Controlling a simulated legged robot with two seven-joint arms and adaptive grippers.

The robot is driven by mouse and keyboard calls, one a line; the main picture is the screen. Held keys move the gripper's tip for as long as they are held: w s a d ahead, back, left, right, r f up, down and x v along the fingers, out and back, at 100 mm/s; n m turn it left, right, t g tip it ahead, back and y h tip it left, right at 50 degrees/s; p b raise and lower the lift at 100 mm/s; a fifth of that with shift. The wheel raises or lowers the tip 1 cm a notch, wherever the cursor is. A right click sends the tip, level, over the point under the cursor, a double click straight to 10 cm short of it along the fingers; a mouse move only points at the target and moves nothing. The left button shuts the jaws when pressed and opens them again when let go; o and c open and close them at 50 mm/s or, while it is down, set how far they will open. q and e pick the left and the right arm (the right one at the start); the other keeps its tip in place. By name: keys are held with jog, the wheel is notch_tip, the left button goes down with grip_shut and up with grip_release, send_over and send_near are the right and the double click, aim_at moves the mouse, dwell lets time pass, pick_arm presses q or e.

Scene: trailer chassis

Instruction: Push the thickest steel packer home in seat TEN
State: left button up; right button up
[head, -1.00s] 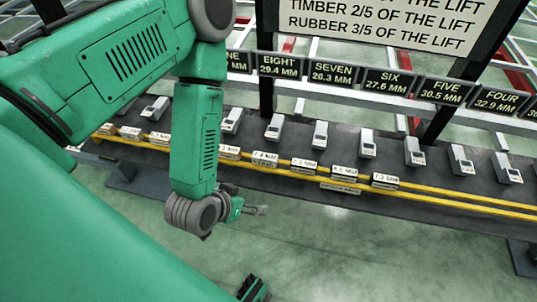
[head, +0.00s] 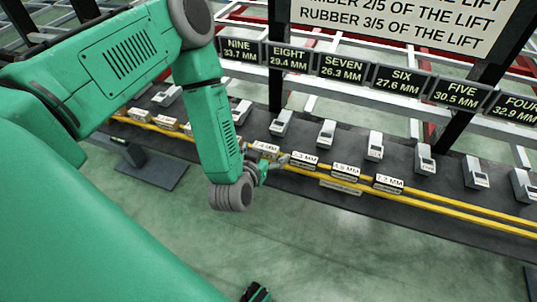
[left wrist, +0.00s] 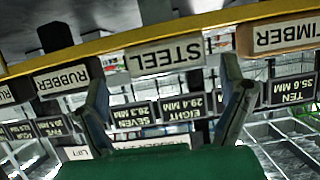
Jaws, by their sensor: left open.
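My left gripper (head: 274,168) is open and empty, close to the yellow rail in the head view. In the left wrist view its two fingers (left wrist: 165,65) stand wide apart, with the STEEL label (left wrist: 166,56) showing between and beyond them. Small packers with thickness labels sit along the rail: one reads 7.2 MM (head: 388,183), another looks like 4.5 MM (head: 346,171). The gripper partly covers a packer farther left (head: 264,147). I cannot tell from the labels which packer is the thickest steel one. The TEN sign, 35.6 MM (left wrist: 292,90), shows upside down in the left wrist view; its seat is not clearly visible.
The yellow rail (head: 450,213) runs along the front of the dark bench. Grey devices (head: 375,146) stand behind it under the seat signs, such as SEVEN (head: 342,68). RUBBER (left wrist: 62,80) and TIMBER (left wrist: 285,35) labels flank STEEL. Open green floor (head: 330,250) lies in front.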

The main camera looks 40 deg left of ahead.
aim_at(267, 145)
pick_arm(q)
jog(key=b+x, duration=0.1)
jog(key=x, duration=0.1)
jog(key=a+b+x, duration=0.1)
jog(key=x, duration=0.2)
jog(key=shift+a+f, duration=0.2)
jog(key=shift+d+r, duration=0.15)
jog(key=shift+d, duration=0.35)
jog(key=c, duration=0.3)
jog(key=shift+r, duration=0.1)
jog(key=c, duration=1.2)
jog(key=shift+a, duration=0.3)
pick_arm(e)
jog(key=shift+a+f, duration=0.25)
jog(key=shift+f, duration=0.25)
jog(key=shift+a+f, duration=0.2)
jog(key=shift+f, duration=0.25)
